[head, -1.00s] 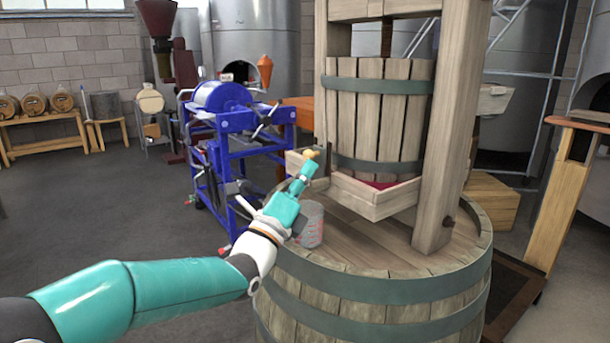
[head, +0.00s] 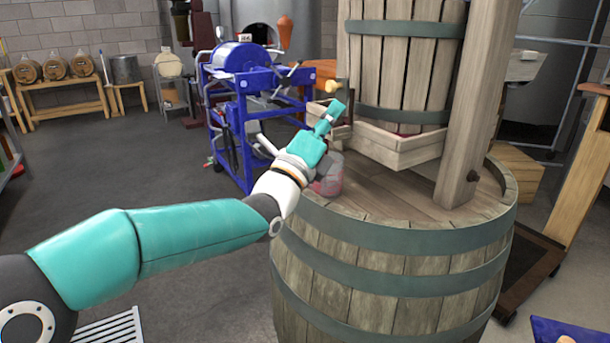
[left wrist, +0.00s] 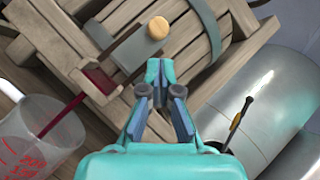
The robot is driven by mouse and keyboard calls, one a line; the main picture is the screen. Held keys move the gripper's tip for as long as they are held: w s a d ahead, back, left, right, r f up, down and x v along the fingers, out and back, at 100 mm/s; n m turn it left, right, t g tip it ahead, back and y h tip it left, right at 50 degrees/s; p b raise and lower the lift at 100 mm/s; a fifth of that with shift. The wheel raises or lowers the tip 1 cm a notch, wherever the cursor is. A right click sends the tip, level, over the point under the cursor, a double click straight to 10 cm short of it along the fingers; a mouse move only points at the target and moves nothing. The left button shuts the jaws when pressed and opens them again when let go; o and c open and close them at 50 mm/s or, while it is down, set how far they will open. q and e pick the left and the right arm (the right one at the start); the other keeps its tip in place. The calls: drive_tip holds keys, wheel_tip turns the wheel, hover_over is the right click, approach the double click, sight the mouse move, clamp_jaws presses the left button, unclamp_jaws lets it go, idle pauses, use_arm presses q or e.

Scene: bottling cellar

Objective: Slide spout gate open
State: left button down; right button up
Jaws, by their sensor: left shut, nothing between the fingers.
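The round, light wooden knob (head: 331,87) of the spout gate is at the left side of the press. In the left wrist view the knob (left wrist: 159,27) sits by a thin dark plate beside the spout (left wrist: 98,80), where red shows in the opening. A dark red stream (left wrist: 62,116) runs from the spout into a clear measuring jug (left wrist: 35,140). The jug (head: 328,175) stands on the barrel, partly behind my wrist. My left gripper (head: 338,106) is shut and empty, its tips just short of the knob and apart from it in the wrist view. My right gripper is out of view.
The wooden basket press (head: 405,65) stands on a large barrel (head: 395,265). A blue machine (head: 240,120) is behind and left of it. A wooden post (head: 475,110) rises at the right. Open floor lies to the left.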

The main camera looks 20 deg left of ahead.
use_arm(q)
drive_tip(key=d+b+v, duration=0.1)
drive_tip(key=b+v, duration=0.1)
drive_tip(key=v, duration=0.9)
drive_tip(key=shift+f, duration=0.3)
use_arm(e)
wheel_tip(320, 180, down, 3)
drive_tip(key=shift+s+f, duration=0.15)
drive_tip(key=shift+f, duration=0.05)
use_arm(q)
drive_tip(key=shift+a, duration=0.1)
